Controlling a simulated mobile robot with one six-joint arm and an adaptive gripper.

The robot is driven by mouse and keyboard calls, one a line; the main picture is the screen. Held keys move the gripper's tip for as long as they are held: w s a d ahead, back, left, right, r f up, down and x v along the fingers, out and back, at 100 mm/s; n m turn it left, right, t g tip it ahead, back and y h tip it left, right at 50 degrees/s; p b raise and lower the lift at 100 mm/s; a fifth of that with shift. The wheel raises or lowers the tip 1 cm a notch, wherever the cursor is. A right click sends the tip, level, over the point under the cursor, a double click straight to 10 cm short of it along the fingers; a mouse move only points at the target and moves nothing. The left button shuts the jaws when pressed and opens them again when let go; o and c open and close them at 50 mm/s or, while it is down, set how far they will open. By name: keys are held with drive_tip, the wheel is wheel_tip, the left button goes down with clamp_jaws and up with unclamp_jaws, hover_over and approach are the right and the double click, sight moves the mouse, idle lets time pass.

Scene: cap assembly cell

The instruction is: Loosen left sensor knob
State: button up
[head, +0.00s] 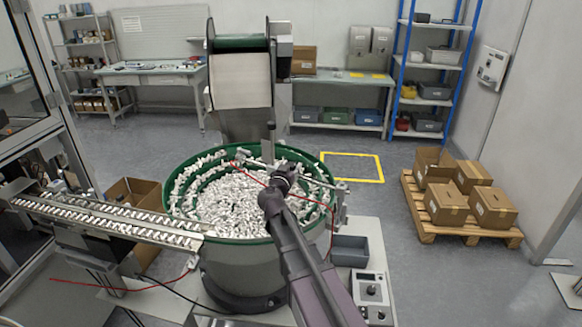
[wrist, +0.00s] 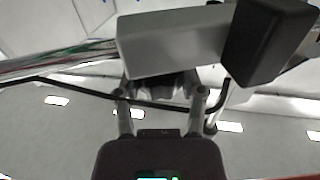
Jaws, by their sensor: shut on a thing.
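In the wrist view the two fingers of my gripper (wrist: 161,96) reach up on either side of a dark knob (wrist: 160,86) and are shut on it. The knob sits just under a light grey box-shaped sensor body (wrist: 170,42) with a black block (wrist: 270,40) at its right end. The knob is mostly hidden by the fingers and the box, so its turn cannot be told. In the head view my arm reaches over the bowl feeder (head: 243,258) to the sensor bracket at its rim. The wrist hides the fingertips and the knob there.
The green-rimmed bowl holds many white caps (head: 225,205). A metal feed track (head: 110,217) runs off to the left. A grey bin (head: 350,250) and a control box (head: 371,290) stand at the right of the bowl. A dark cable (wrist: 70,88) crosses near the fingers.

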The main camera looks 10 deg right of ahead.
drive_tip(key=o, duration=1.2)
drive_tip(key=shift+c, duration=0.2)
drive_tip(key=v, duration=1.2)
